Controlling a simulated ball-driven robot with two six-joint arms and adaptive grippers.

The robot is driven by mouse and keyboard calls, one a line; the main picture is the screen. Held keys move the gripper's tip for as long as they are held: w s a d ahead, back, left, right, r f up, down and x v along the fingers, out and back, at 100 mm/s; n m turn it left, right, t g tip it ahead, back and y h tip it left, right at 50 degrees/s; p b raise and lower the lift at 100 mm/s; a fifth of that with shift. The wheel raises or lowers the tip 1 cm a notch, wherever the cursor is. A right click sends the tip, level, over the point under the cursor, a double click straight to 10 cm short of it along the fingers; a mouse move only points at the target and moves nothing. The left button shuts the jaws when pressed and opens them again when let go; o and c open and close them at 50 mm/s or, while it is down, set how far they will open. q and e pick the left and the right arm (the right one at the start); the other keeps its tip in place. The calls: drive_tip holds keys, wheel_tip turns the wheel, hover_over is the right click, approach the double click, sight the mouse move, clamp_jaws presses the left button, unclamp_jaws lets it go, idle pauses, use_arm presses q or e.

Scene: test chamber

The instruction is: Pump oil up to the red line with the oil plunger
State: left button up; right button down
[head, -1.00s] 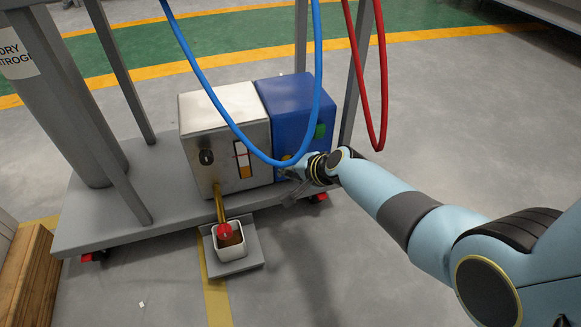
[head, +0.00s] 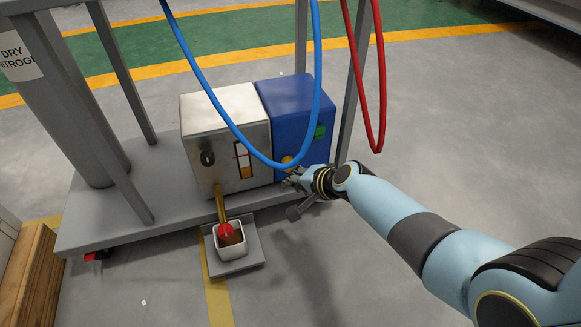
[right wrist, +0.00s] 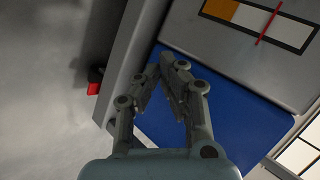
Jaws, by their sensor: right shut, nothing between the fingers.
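The silvery metal box (head: 228,125) has an upright sight gauge (head: 243,158) on its front. Amber oil fills the gauge's lower part. In the right wrist view the oil (right wrist: 222,11) ends short of the red line (right wrist: 269,23). A black knob (head: 207,158) sits beside the gauge. A yellow knob (head: 287,160) is low on the blue box (head: 293,110). I cannot tell which part is the oil plunger. My right gripper (head: 292,179) is shut and empty, just in front of the yellow knob; it also shows in the right wrist view (right wrist: 166,78). My left gripper is out of view.
The boxes stand on a grey cart (head: 150,200). Floor on the right is clear.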

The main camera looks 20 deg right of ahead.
drive_tip(key=shift+s+d+p, duration=0.1)
drive_tip(key=shift+s+p, duration=0.35)
drive_tip(key=shift+s, duration=1.75)
